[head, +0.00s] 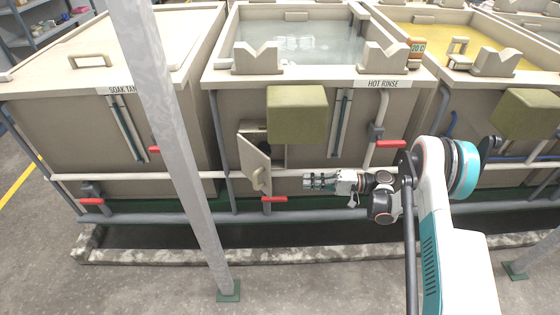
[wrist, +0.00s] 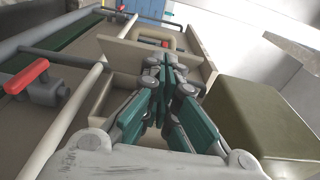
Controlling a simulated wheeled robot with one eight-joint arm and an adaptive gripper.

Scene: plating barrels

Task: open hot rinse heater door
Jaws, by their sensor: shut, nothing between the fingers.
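The hot rinse tank (head: 330,125) stands in the middle of the head view, with its "HOT RINSE" label (head: 383,84) on the rim. Low on its front is a small beige heater door (head: 255,163). The door stands swung outward at an angle, with a handle (head: 259,179) on its face and a dark opening (head: 277,152) showing behind it. My gripper (head: 307,181) is right of the door, apart from it in the head view, pointing left. In the wrist view my gripper (wrist: 165,65) has its fingers together and empty, in front of the door panel (wrist: 122,52).
An olive box (head: 297,108) juts from the tank above the door; it also shows close on the right in the wrist view (wrist: 262,118). Pipes and red-handled valves (head: 274,199) run along the front. A grey post (head: 180,150) stands left in the foreground.

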